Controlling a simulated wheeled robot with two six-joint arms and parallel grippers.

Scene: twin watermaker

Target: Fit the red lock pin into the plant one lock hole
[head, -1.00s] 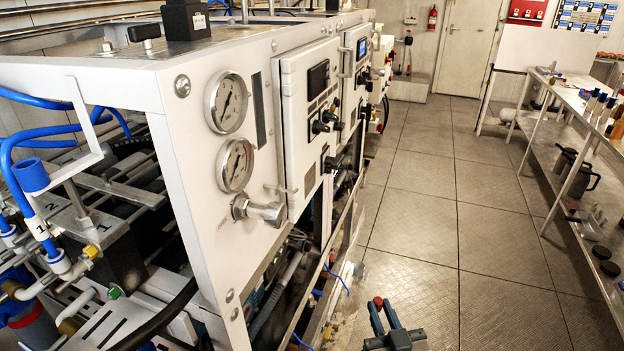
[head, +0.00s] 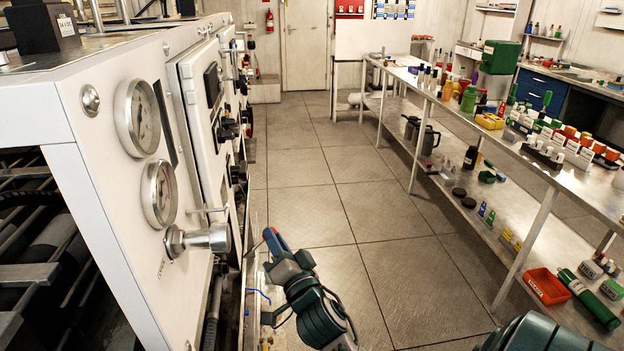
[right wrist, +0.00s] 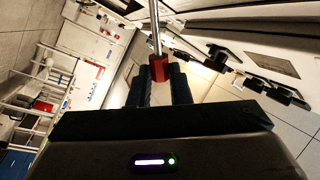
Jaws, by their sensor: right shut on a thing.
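My right gripper (head: 273,241) is low beside the white panel in the head view, above the floor. In the right wrist view it is shut on the red lock pin (right wrist: 159,67), with the red head between its fingertips and the bare metal shaft running up out of the picture. In the head view the pin is too small and covered to make out clearly. The plant one lock hole cannot be made out in these frames. My left gripper is not in view.
The white watermaker panel (head: 115,215) with two gauges and a protruding metal fitting (head: 205,239) stands just left of the gripper. Tiled floor (head: 370,215) lies open to the right. A long bench (head: 490,122) with bottles and a red tray (head: 547,286) is beyond.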

